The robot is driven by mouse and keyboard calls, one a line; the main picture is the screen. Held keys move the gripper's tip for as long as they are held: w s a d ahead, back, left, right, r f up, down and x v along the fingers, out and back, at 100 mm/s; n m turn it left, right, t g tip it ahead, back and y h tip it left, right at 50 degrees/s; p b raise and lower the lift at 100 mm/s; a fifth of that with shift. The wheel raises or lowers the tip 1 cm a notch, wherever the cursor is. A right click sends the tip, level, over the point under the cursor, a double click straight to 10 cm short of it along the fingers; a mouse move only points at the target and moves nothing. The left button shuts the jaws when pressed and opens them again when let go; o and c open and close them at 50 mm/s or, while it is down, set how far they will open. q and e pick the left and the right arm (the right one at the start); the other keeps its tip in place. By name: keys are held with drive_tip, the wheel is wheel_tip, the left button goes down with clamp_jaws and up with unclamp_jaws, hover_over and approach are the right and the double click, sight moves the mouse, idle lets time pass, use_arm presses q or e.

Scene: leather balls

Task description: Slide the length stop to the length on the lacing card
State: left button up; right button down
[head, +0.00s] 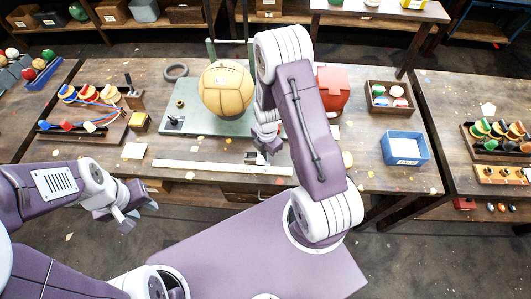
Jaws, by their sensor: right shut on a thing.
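A pale measuring strip (210,167) lies along the front of the workbench. The length stop (251,157), small and dark-and-light, sits at the strip toward its right end. My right gripper (266,154) is over it and shut on it; the wrist and fingers partly hide the grip. A small white card (133,151) lies left of the strip, perhaps the lacing card; its writing is too small to read. My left gripper (136,214) is open and empty, in front of the bench at lower left.
A tan ball (226,90) sits on a green board (190,122) behind the strip. A blue bin (404,148) and a wooden tray (391,101) stand at right.

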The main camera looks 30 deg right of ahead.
drive_tip(key=shift+w+a, duration=0.1)
drive_tip(key=c, duration=1.2)
unclamp_jaws()
drive_tip(key=shift+w+a, duration=0.5)
drive_tip(key=shift+a, duration=0.3)
drive_tip(key=shift+s+d, duration=0.3)
drive_tip(key=shift+d, duration=0.15)
wheel_tip(320, 180, up, 8)
drive_tip(key=shift+b, duration=0.55)
use_arm(q)
drive_tip(key=shift+w+a+f, duration=0.5)
drive_tip(key=shift+a+f, duration=0.25)
drive_tip(key=shift+f, duration=0.1)
use_arm(e)
drive_tip(key=shift+r, duration=0.55)
